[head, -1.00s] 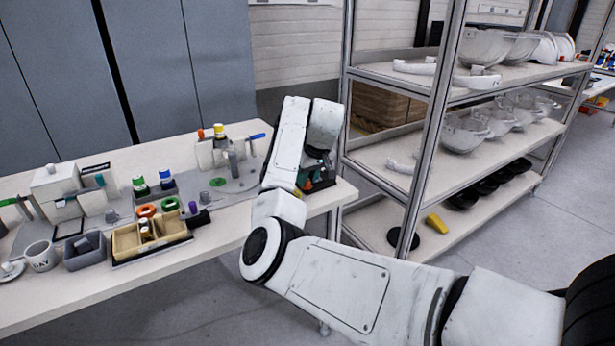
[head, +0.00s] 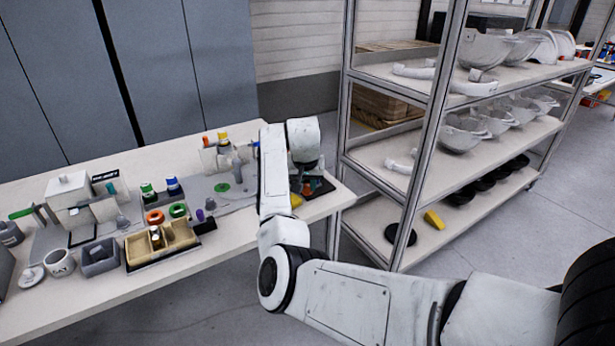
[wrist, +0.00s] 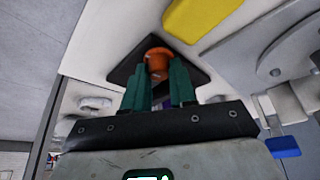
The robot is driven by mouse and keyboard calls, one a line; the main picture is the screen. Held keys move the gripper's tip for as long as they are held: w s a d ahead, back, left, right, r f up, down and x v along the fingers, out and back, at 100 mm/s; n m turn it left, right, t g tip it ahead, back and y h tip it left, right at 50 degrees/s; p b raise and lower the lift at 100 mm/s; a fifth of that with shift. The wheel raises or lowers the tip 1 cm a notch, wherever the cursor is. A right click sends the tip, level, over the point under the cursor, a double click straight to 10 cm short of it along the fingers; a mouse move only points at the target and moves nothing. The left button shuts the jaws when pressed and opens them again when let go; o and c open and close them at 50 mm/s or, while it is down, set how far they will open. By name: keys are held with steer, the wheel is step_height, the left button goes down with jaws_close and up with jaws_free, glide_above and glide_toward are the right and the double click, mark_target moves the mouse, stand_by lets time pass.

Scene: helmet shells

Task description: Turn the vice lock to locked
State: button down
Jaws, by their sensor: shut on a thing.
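An orange, rounded knob-like part (wrist: 158,62) stands on a square black plate (wrist: 120,73) in the wrist view. It looks like the vice lock, but I cannot read its setting. My gripper (wrist: 161,76) has its two teal fingers shut on this orange part, one on each side. The fingers hide its lower portion. In the head view the black plate (head: 322,187) lies at the right end of the table, and my gripper (head: 307,187) is low over it, partly covered by my arm.
A yellow block (wrist: 200,16) lies close beside the black plate. A blue part (wrist: 283,147) is at the right in the wrist view. The table (head: 215,236) holds bins, a mug and bottles to the left. A metal shelf rack (head: 428,130) with helmet shells stands close on the right.

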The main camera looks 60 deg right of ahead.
steer(key=m+g, duration=0.1)
steer(key=m, duration=0.2)
steer(key=shift+w+h, duration=0.1)
steer(key=shift+h, duration=0.2)
steer(key=m+g, duration=0.1)
steer(key=m, duration=0.2)
steer(key=shift+w+f+g, duration=0.1)
steer(key=shift+g, duration=0.2)
steer(key=m+g+b, duration=0.1)
steer(key=m+b, duration=0.1)
steer(key=m, duration=0.2)
steer(key=shift+w+m, duration=0.1)
steer(key=shift+m, duration=0.2)
steer(key=shift+m+g, duration=0.3)
steer(key=c, duration=1.2)
jaws_free()
steer(key=shift+y, duration=0.4)
steer(key=v, duration=1.1)
